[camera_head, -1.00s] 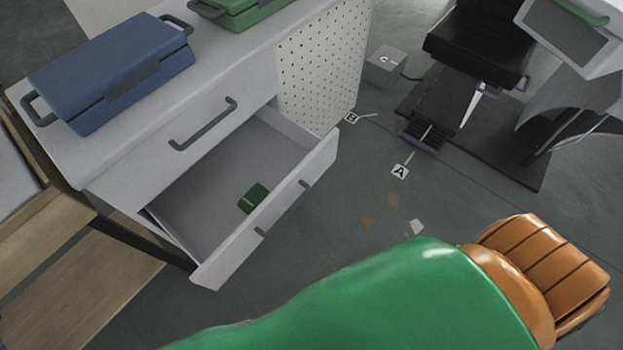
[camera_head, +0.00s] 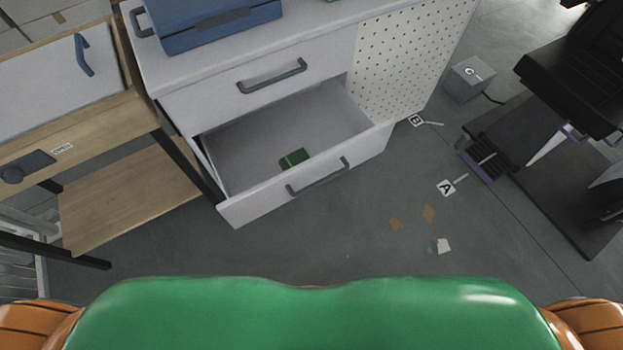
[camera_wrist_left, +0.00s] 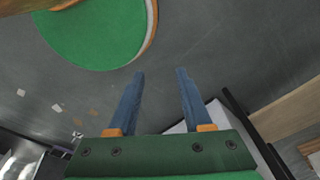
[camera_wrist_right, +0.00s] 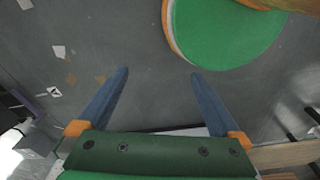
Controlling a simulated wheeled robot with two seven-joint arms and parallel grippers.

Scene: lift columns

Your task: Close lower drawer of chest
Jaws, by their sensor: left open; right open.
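The grey-white chest (camera_head: 170,78) stands ahead of me, left of centre in the head view. Its lower drawer (camera_head: 262,205) is pulled well out and has a grey bar handle (camera_head: 318,178) on its front. A small green item (camera_head: 294,158) lies inside the drawer. The upper drawer (camera_head: 215,100) is shut, with its own grey handle (camera_head: 272,77). My left gripper (camera_wrist_left: 160,75) is open and empty in the left wrist view. My right gripper (camera_wrist_right: 158,74) is open and empty in the right wrist view. Neither gripper shows in the head view.
A blue case (camera_head: 215,28) sits on the chest top. A wooden workbench (camera_head: 130,190) stands close to the chest's left. A grey box (camera_head: 468,80) and a black chair (camera_head: 575,75) are at the right. Small scraps (camera_head: 429,213) lie on otherwise clear floor before the drawer.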

